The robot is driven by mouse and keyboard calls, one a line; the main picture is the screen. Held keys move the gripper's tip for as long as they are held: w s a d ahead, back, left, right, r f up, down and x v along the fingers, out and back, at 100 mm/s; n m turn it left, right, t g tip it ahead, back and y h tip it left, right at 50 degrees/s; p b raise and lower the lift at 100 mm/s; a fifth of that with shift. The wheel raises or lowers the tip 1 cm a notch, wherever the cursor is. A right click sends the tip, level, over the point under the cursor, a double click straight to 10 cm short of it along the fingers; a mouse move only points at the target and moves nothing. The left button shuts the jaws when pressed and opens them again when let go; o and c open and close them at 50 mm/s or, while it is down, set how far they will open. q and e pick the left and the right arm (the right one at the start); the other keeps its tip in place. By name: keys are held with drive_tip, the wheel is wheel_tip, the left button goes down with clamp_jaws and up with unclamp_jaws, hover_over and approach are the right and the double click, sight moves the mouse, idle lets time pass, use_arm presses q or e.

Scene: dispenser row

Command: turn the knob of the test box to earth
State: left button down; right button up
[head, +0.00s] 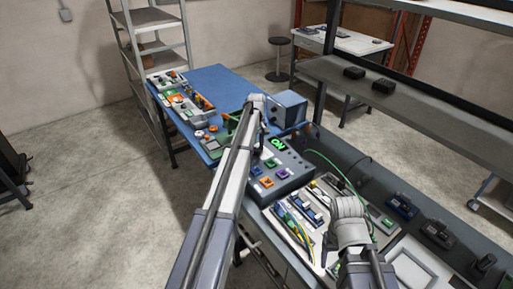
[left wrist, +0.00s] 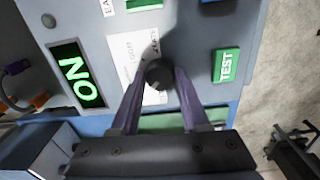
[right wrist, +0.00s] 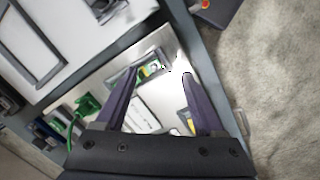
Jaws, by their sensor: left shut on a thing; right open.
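A blue table (head: 215,84) behind the test box carries several devices, and a blue-grey box (head: 288,107) stands beside it. A green cable (head: 330,165) runs near the right arm. Several black devices sit on the bench at right. A shelf (head: 420,95) overhangs the right side.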

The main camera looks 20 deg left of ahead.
sight(257, 149)
use_arm(q)
drive_tip(key=m, duration=0.4)
drive_tip(key=shift+m, duration=2)
drive_tip(key=shift+c, duration=2)
unclamp_jaws()
wheel_tip(257, 149, up, 8)
drive_tip(key=p, duration=0.8)
drive_tip(key=shift+f, duration=0.1)
use_arm(e)
wheel_tip(257, 149, up, 8)
